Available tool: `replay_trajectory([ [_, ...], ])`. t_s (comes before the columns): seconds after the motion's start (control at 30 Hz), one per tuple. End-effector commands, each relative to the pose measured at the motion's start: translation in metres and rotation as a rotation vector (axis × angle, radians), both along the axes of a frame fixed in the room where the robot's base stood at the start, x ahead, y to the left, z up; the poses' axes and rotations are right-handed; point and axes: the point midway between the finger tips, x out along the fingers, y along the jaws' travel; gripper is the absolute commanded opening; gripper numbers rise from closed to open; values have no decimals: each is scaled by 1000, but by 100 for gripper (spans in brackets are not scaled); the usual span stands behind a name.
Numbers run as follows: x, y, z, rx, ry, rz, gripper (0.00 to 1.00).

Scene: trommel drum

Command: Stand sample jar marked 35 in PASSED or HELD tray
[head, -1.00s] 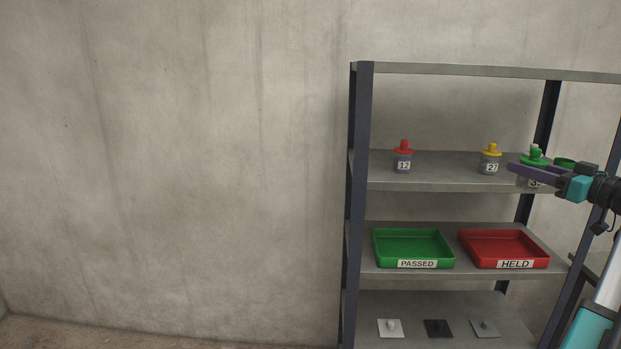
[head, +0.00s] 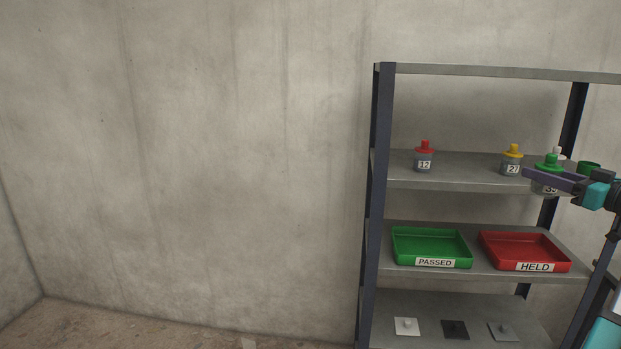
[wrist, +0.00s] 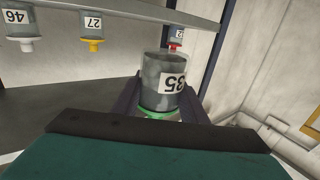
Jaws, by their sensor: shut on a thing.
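The sample jar marked 35 (head: 546,190), grey with a green lid, is between the fingers of my gripper (head: 545,177), which is shut on it. In the wrist view the jar (wrist: 168,82) appears upside down, its 35 label facing the camera. In the head view it is held upright in front of the upper shelf, to the right of the jar marked 27. The green PASSED tray (head: 432,247) and the red HELD tray (head: 525,252) stand empty side by side on the shelf below.
Red-lidded jar 12 (head: 424,158) and yellow-lidded jar 27 (head: 512,161) stand on the upper shelf (head: 460,174). Jar 46 (wrist: 18,26) shows in the wrist view. Small knobbed plates (head: 454,330) lie on the lowest shelf. A dark post (head: 380,190) bounds the rack's left side.

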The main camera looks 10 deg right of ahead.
Motion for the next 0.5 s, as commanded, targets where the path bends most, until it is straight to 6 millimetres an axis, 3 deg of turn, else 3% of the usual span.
replay_trajectory([
  [0.27, 37, 24, -24, 2, 0, 64, 16],
  [0.5, 84, 66, -65, 3, 2, 154, 16],
])
